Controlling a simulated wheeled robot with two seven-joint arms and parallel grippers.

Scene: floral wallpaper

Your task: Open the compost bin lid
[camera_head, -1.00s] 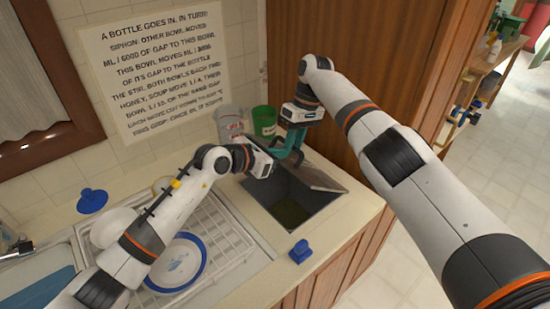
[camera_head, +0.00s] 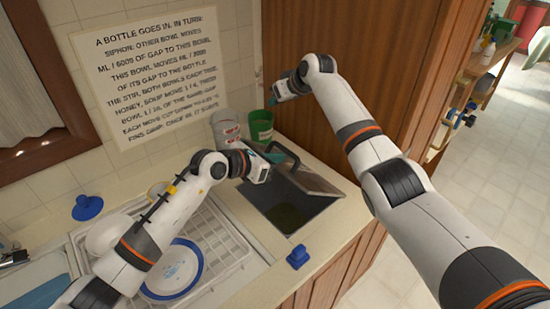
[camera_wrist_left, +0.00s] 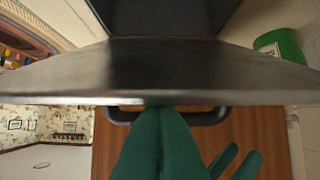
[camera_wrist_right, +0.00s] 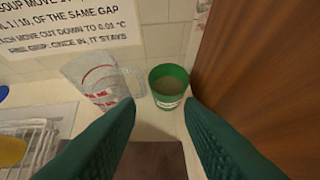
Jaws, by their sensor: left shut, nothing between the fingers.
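The compost bin is a square dark opening (camera_head: 288,217) in the counter, with dark contents at the bottom. Its grey lid (camera_head: 312,182) stands tilted up at the back right of the opening, with a dark curved handle (camera_head: 286,150). My left gripper (camera_head: 275,157) is shut and empty at the lid, partly hidden. In the left wrist view its fingers (camera_wrist_left: 160,112) meet just past the lid's edge (camera_wrist_left: 170,78), near the handle (camera_wrist_left: 208,117); contact is unclear. My right gripper (camera_head: 271,99) is raised behind the bin, apart from the lid; in the right wrist view its fingers (camera_wrist_right: 160,112) are wide apart and empty.
A green cup (camera_head: 261,125) and a clear measuring jug (camera_head: 226,130) stand behind the bin. A dish rack (camera_head: 225,240) with a blue-rimmed plate (camera_head: 172,270) is left. A blue object (camera_head: 298,256) lies on the front counter. A wooden cabinet (camera_head: 350,90) rises at the right.

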